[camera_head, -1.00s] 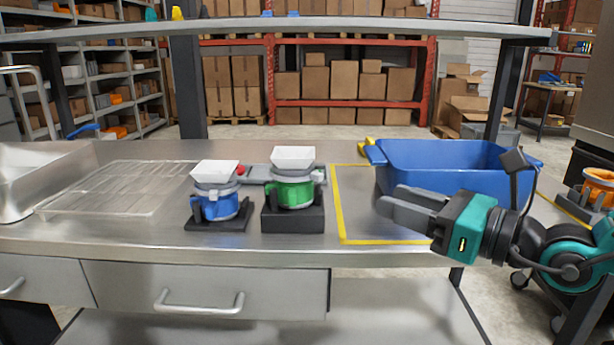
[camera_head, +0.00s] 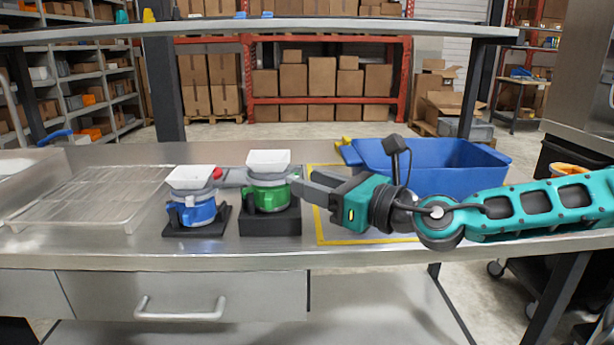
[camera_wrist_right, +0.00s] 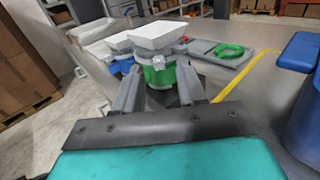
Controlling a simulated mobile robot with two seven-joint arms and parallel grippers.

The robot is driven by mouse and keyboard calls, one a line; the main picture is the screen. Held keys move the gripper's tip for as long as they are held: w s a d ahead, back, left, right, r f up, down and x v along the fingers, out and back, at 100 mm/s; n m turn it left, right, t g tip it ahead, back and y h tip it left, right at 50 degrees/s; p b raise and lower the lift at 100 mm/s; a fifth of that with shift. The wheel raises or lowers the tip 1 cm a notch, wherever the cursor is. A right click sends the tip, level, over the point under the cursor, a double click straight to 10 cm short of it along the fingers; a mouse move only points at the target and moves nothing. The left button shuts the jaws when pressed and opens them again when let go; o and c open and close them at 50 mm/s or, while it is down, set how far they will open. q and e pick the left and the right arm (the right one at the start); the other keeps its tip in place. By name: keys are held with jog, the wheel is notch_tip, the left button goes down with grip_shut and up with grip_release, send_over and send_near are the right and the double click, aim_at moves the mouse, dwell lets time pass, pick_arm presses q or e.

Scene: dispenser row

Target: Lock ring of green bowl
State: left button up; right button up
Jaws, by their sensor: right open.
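The green bowl (camera_head: 270,198) is a green cup in a grey collar ring (camera_head: 268,180), topped by a white square hopper (camera_head: 268,161). It stands upright on a black block (camera_head: 270,224). My right gripper (camera_head: 303,186) is open and empty, at the right side of the green bowl, its fingers pointing left at it. In the right wrist view the green bowl (camera_wrist_right: 158,76) stands just ahead, between the lines of the two open fingers (camera_wrist_right: 160,88). I cannot tell whether a finger touches it. The ring's far side is hidden. My left gripper is not in view.
A blue bowl unit (camera_head: 196,212) stands close left of the green one. Behind is a grey tray (camera_wrist_right: 207,47) with a green ring (camera_wrist_right: 229,49). A wire rack (camera_head: 90,195) lies left, a blue bin (camera_head: 440,168) right.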

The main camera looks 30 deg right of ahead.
jog(key=shift+p+x, duration=0.5)
jog(key=shift+x, duration=0.45)
grip_shut()
